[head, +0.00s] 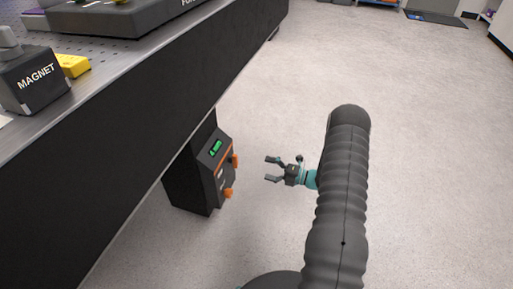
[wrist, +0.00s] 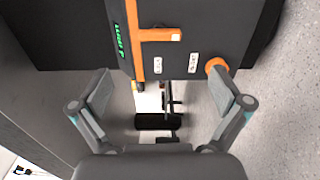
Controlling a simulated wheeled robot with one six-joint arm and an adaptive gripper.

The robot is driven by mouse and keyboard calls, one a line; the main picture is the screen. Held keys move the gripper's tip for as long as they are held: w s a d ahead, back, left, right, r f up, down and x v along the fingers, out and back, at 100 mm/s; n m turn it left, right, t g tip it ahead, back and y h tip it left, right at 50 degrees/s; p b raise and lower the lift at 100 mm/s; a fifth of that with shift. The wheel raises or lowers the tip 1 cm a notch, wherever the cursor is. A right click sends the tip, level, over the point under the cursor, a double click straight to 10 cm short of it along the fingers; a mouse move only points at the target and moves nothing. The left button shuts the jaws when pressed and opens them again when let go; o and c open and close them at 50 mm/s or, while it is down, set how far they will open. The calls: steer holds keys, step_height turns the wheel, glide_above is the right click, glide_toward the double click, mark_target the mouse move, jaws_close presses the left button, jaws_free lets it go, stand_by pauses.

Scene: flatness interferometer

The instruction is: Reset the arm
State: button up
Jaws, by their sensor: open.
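My gripper (head: 272,169) is open and empty in the head view. It points left toward a black control box under the table, with a gap between them. My arm, a dark ribbed column in the head view, stands to the right of the gripper. In the wrist view my gripper (wrist: 160,95) shows both fingers spread, with nothing held between them.
The black control box (head: 190,175) has a green display, an orange lever and an orange knob; it also shows in the wrist view (wrist: 208,25). The table (head: 130,115) bears a block marked MAGNET (head: 35,80) and a yellow piece (head: 73,65). Open floor lies right.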

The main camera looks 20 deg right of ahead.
steer(key=s+a+f+n+g, duration=0.3)
steer(key=s+f+n+g, duration=0.15)
steer(key=s+n, duration=0.35)
steer(key=s+a+r+n+g+h, duration=0.25)
steer(key=s+r+n+g, duration=0.4)
steer(key=n, duration=0.55)
steer(key=s+a+r+n+t+h, duration=0.1)
steer(key=s+r+n+h, duration=0.3)
steer(key=r, duration=0.7)
steer(key=s+a+r+n+t+h, duration=0.2)
steer(key=s+r+n+t+h, duration=0.1)
steer(key=s+r+n, duration=0.5)
steer(key=s+a+r+n+t+h+p, duration=0.1)
steer(key=s+r+n+h, duration=0.4)
steer(key=r+n, duration=0.5)
step_height(320, 180, up, 6)
steer(key=shift+s+a+r+n+t, duration=0.2)
steer(key=shift+s+a+n+t, duration=0.25)
steer(key=shift+s+a, duration=0.35)
